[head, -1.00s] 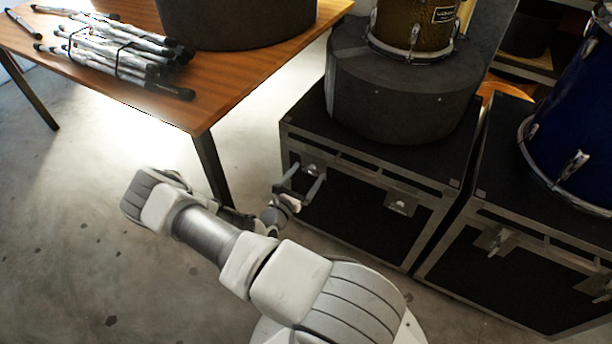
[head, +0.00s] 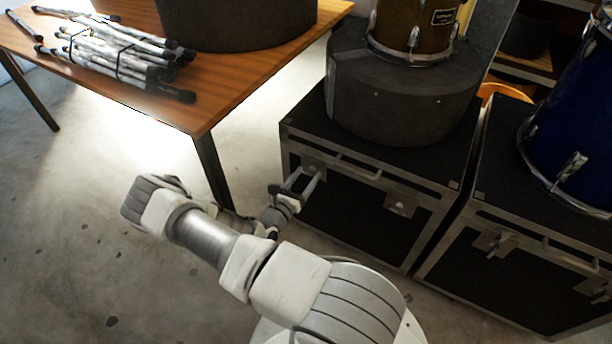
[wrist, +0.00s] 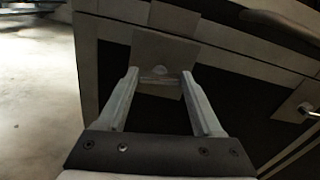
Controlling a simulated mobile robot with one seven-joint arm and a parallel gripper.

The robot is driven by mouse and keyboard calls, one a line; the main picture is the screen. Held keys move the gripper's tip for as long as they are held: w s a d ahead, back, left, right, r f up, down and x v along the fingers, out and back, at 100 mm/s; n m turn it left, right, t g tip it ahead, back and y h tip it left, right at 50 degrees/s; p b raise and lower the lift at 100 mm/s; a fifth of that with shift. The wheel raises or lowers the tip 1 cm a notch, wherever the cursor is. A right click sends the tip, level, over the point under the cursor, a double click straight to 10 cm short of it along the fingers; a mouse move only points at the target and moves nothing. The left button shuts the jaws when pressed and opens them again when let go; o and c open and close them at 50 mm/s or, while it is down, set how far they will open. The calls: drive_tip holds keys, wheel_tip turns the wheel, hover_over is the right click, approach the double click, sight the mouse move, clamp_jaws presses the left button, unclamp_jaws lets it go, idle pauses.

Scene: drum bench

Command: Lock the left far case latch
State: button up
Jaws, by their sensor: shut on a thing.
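The left case (head: 360,213) is black with metal edging. Its left front latch (head: 314,168) is partly hidden by my gripper (head: 307,176). In the wrist view, the latch plate (wrist: 165,47) is a grey square with a small metal turn-piece (wrist: 157,78) at its lower edge. My gripper (wrist: 160,76) has one finger on each side of this turn-piece and is shut on it. The fingers stand well apart across its width. The case's other front latch (head: 402,205) is to the right; its turn-piece also shows in the wrist view (wrist: 310,111).
A dark round drum case (head: 400,95) and a brown drum (head: 415,28) are stacked on the left case. A second case (head: 520,260) stands close at the right under a blue drum (head: 575,125). A wooden table (head: 225,85) is at the left, its leg (head: 213,170) near my arm.

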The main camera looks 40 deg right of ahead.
drive_tip(key=n+p, duration=0.1)
drive_tip(key=n, duration=0.7)
drive_tip(key=shift+w+a+f, duration=0.1)
drive_tip(key=n, duration=0.3)
drive_tip(key=shift+f+n, duration=0.1)
drive_tip(key=shift+n, duration=0.2)
drive_tip(key=shift+f+n, duration=0.1)
drive_tip(key=shift+n, duration=1.8)
drive_tip(key=o, duration=1.4)
drive_tip(key=shift+c, duration=0.2)
